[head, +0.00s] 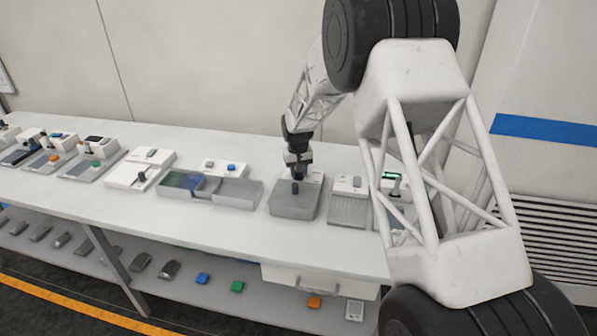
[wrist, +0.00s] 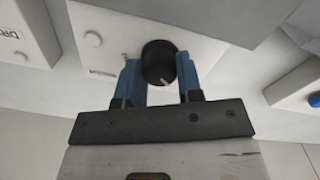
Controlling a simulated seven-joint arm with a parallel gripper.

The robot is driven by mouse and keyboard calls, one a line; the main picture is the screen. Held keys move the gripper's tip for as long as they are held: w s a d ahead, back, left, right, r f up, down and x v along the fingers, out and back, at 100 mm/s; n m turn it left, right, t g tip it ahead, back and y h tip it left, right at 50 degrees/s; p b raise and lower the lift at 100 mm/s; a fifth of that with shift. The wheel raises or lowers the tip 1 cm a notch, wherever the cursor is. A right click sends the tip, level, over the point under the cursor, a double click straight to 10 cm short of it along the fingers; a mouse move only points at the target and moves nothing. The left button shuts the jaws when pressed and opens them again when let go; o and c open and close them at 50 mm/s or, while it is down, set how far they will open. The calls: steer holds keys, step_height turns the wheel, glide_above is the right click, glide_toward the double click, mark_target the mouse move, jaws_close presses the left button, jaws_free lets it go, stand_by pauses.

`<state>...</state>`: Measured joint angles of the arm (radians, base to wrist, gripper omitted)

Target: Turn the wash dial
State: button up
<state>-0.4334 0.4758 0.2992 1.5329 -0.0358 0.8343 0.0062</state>
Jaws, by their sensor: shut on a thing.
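The wash dial is a round black knob (wrist: 159,62) with a white pointer line, on a white panel (wrist: 105,20) in the wrist view. My gripper (wrist: 159,75) has its two blue fingers on either side of the knob, shut on it. The pointer line slants toward the lower right. Small lettering beside the dial is partly hidden and too small to read. In the head view my gripper (head: 296,178) is over a grey box-shaped station (head: 294,205) on the bench. The dial itself is hard to make out there.
The long white bench (head: 110,140) carries several other stations on both sides. A unit with a blue button (head: 231,167) stands to the left. A lower shelf (head: 190,262) holds small blocks. A wall rises behind.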

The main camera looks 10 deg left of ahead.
steer(key=shift+n, duration=0.6)
steer(key=shift+r, duration=0.1)
steer(key=o, duration=0.9)
steer(key=shift+r, duration=3.85)
